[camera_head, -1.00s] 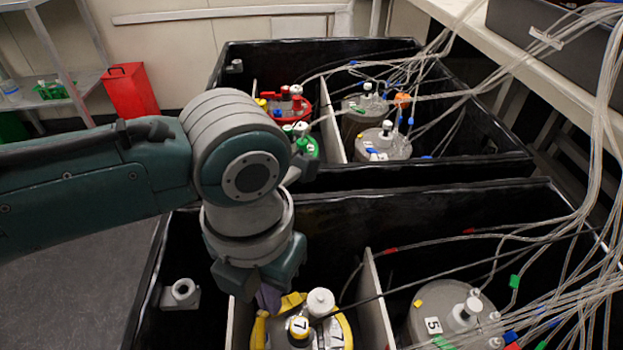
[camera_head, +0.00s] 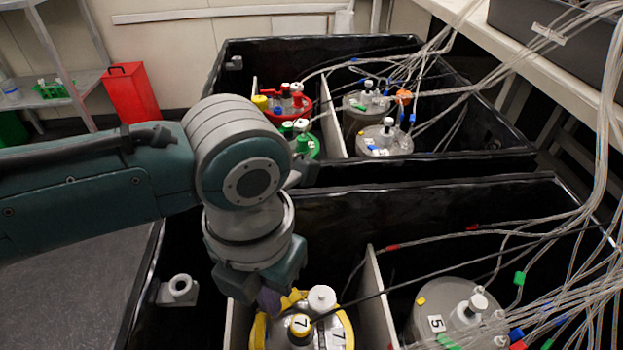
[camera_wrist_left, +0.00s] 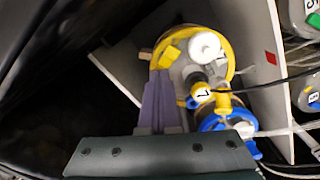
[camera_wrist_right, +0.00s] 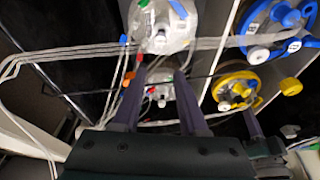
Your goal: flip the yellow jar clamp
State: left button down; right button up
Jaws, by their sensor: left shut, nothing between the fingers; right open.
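The jar with the number 7 labels stands in the front tub, its lid ringed by the yellow jar clamp (camera_head: 258,331). A raised yellow piece of the clamp lies beside my left fingertips, and the clamp also shows in the left wrist view (camera_wrist_left: 231,60). My left gripper (camera_head: 270,300) points down at the jar's left rim. Its purple fingers (camera_wrist_left: 160,85) are together and empty; I cannot tell whether they touch the clamp. My right gripper (camera_wrist_right: 160,88) is open and empty, seen only in its own wrist view, with the yellow clamp (camera_wrist_right: 250,80) to its right.
A white divider (camera_head: 378,300) stands right of the jar, with the grey-lidded jar 5 (camera_head: 425,315) beyond it. Clear tubes (camera_head: 590,200) and a dark cable cross above the front tub. The rear tub holds red, green and grey-lidded jars. A blue-clamped jar (camera_wrist_left: 215,122) is close by.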

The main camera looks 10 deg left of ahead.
notch_tip(320, 180, up, 7)
jog(key=p, duration=0.7)
jog(key=shift+r, duration=0.1)
